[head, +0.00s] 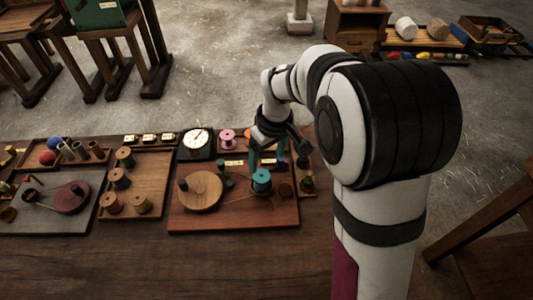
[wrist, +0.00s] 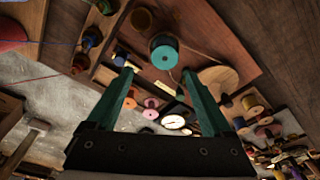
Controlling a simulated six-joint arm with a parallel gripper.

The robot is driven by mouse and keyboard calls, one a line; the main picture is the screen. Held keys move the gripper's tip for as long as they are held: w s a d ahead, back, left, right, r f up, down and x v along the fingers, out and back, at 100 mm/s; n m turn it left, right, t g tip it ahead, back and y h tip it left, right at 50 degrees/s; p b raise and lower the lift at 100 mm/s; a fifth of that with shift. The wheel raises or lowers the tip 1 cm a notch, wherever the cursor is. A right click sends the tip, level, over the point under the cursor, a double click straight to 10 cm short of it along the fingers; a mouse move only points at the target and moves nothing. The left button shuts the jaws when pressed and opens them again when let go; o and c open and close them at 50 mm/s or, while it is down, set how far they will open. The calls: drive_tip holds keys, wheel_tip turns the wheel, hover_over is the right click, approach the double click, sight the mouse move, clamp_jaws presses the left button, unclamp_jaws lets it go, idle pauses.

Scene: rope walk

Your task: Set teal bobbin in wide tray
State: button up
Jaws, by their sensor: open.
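The teal bobbin (head: 262,181) stands on a reddish-brown board (head: 235,220), right of a round wooden disc (head: 200,191). In the wrist view the teal bobbin (wrist: 164,56) shows its round end, beyond the fingertips and roughly between their lines. My gripper (head: 267,160) is open and empty, above and slightly behind the bobbin, not visibly touching it. Its two green fingers are spread in the wrist view (wrist: 157,74). A wooden tray (head: 150,165) with several bobbins lies left of the board. I cannot tell which tray is the wide one.
A dial gauge (head: 197,142) and a pink bobbin (head: 228,137) sit behind the board. A grey board (head: 45,215) with a dark red paddle-shaped piece lies far left. My arm hides part of the bench's right side. The bench front (head: 160,265) is clear.

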sight(262, 175)
drive_tip(key=f+n, duration=0.1)
drive_tip(key=f, duration=0.2)
drive_tip(key=a+f+n, duration=0.1)
drive_tip(key=f+n, duration=0.1)
drive_tip(key=f, duration=0.1)
drive_tip(key=f+n+y, duration=0.1)
drive_tip(key=f+n, duration=0.1)
drive_tip(key=f, duration=0.1)
drive_tip(key=shift+w+a, duration=0.2)
drive_tip(key=shift+w, duration=0.15)
drive_tip(key=v, duration=0.4)
drive_tip(key=w+a+v, duration=0.1)
drive_tip(key=v, duration=0.2)
drive_tip(key=shift+a+r, duration=0.1)
drive_tip(key=shift+r, duration=0.05)
drive_tip(key=shift+n+g, duration=0.3)
